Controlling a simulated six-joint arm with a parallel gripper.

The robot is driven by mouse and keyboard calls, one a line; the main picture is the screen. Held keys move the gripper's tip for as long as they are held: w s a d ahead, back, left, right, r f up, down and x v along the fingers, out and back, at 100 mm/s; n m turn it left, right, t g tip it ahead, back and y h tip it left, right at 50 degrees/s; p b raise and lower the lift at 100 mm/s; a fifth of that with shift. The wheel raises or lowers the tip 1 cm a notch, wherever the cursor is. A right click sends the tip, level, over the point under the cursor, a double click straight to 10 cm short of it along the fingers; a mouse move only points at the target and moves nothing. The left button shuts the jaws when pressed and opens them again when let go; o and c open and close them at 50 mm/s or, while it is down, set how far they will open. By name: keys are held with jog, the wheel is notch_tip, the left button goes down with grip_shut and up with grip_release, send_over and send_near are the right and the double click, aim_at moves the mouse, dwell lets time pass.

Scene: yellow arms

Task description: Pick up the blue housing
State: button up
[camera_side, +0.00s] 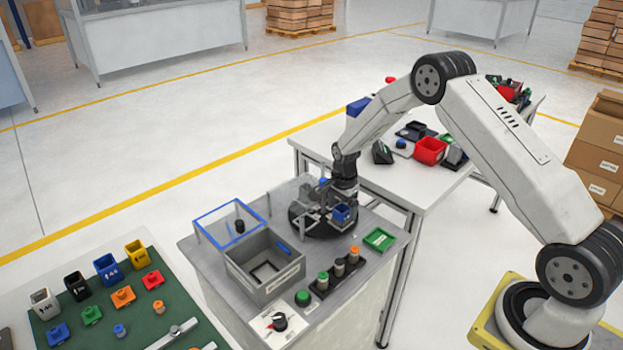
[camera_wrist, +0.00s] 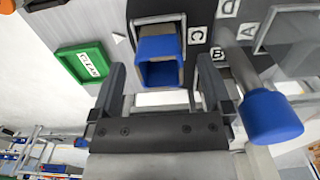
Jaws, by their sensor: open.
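The blue housing (camera_wrist: 160,62) is a small square, hollow blue block in the wrist view. It sits at a slot beside the label C on a dark plate (camera_wrist: 200,38). My gripper (camera_wrist: 160,85) is open, with one finger on each side of the housing and gaps between fingers and housing. In the side view the blue housing (camera_side: 341,213) shows on the round black turntable (camera_side: 318,228), just below my gripper (camera_side: 340,196). The fingers are small and partly hidden there.
A blue-capped knob (camera_wrist: 271,117) stands close to the right finger. A green tray (camera_wrist: 85,65) marked CLEAN lies left; it also shows in the side view (camera_side: 379,240). A grey bin (camera_side: 265,265), buttons (camera_side: 303,298) and clear guards share the bench.

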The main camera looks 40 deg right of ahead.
jog(key=shift+f, duration=1.4)
jog(key=c, duration=1.3)
jog(key=shift+r, duration=0.2)
jog(key=shift+c, duration=0.2)
jog(key=shift+w+r, duration=0.1)
jog(key=shift+r, duration=0.65)
jog(key=s+a+r, duration=0.2)
jog(key=s+r, duration=0.9)
jog(key=s, duration=0.3)
jog(key=shift+a, duration=0.4)
jog(key=shift+w+r, duration=0.1)
